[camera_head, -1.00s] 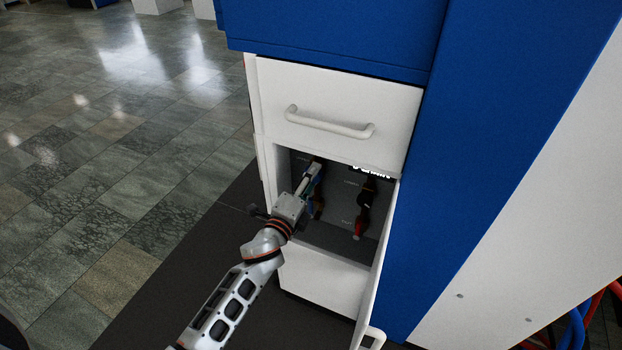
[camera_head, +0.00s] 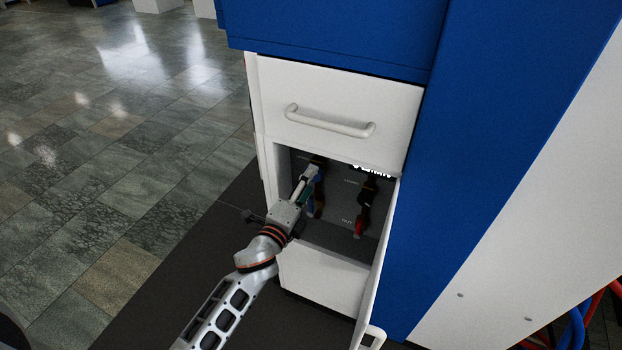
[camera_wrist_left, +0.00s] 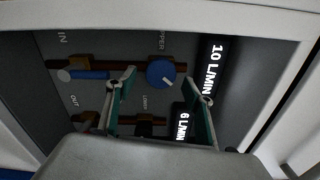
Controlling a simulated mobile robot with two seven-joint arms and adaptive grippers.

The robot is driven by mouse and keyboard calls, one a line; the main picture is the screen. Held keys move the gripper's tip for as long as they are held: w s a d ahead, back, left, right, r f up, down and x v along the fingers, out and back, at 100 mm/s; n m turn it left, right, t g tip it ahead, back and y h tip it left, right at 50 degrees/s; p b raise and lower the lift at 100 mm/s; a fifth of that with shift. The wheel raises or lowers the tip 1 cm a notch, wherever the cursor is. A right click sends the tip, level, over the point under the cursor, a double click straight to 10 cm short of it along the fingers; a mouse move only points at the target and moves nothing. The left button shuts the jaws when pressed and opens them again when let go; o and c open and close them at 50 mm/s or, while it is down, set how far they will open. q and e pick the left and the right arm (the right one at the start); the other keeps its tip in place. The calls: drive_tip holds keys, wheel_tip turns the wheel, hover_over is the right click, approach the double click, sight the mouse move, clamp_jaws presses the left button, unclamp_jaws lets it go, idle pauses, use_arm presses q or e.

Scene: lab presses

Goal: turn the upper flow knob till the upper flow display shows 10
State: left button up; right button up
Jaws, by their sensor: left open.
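The upper flow knob (camera_wrist_left: 161,74) is a round blue knob with a pale pointer mark, in the left wrist view below the UPPER label. The upper flow display (camera_wrist_left: 213,68) beside it reads 10 L/MIN. The lower flow display (camera_wrist_left: 181,124) reads 6 L/MIN. My left gripper (camera_wrist_left: 160,77) is open, its green-padded fingers on either side of the knob in the picture, with visible gaps to it. In the head view my left gripper (camera_head: 310,174) reaches into the open compartment and hides part of the panel. The lower knob is mostly hidden. My right gripper is out of view.
The compartment sits in a white cabinet below a closed drawer with a handle (camera_head: 330,122). Its open door (camera_head: 378,270) stands at the right. A blue-handled valve (camera_wrist_left: 85,74) is left of the knob. A red-handled one (camera_head: 359,228) is lower right.

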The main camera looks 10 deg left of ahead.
use_arm(q)
drive_tip(key=s+a, duration=0.1)
drive_tip(key=s, duration=0.8)
drive_tip(key=shift+s+a, duration=0.25)
drive_tip(key=shift+a, duration=0.15)
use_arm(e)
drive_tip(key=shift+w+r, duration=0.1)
use_arm(q)
drive_tip(key=s+a+f+n+g+p, duration=0.1)
drive_tip(key=s+f+n+g+p, duration=0.1)
drive_tip(key=s+f+n, duration=0.2)
drive_tip(key=s+a+f+n+g+p, duration=0.1)
drive_tip(key=s+f+n, duration=0.3)
drive_tip(key=s+n, duration=0.4)
drive_tip(key=s+a+f+n+g+p, duration=0.1)
drive_tip(key=s+f+n+g+p, duration=0.2)
drive_tip(key=s, duration=0.9)
drive_tip(key=f+n+g, duration=0.1)
drive_tip(key=f+n, duration=0.1)
drive_tip(key=n, duration=0.1)
drive_tip(key=shift+y+p, duration=0.3)
drive_tip(key=shift+y, duration=0.1)
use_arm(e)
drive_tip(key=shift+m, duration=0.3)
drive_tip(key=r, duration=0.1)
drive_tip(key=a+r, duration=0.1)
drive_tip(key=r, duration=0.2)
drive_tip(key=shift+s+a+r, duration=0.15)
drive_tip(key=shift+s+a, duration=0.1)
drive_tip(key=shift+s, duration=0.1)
